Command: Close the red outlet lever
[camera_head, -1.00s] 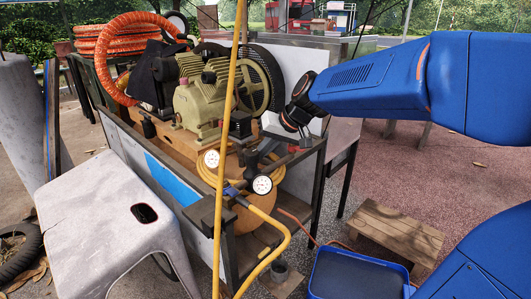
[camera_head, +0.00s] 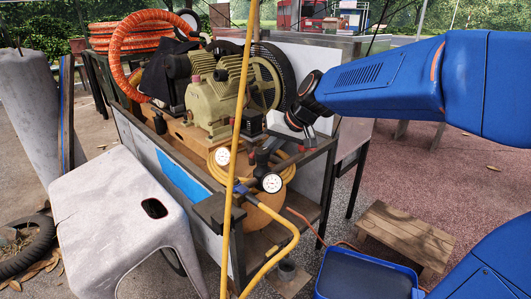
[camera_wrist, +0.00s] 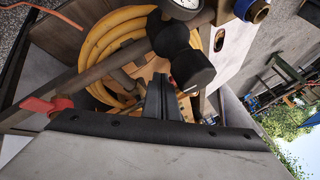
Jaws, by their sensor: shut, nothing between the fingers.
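A red lever (camera_wrist: 47,106) shows at the left of the wrist view, beside the black edge of a panel. My gripper (camera_wrist: 163,98) is shut and empty, with its dark fingers in the middle of that view. The lever lies well to the left of the fingers, apart from them. In the head view my gripper (camera_head: 308,132) hangs over the cart's right end, just right of the compressor. I cannot clearly make out the lever in the head view.
A black fitting (camera_wrist: 182,55) stands close to my fingers. A yellow coiled hose (camera_wrist: 105,50) lies behind. Gauges (camera_head: 271,183) and a yellow hose (camera_head: 238,150) are at the cart's front. A grey stool (camera_head: 115,210) and wooden step (camera_head: 405,232) stand nearby.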

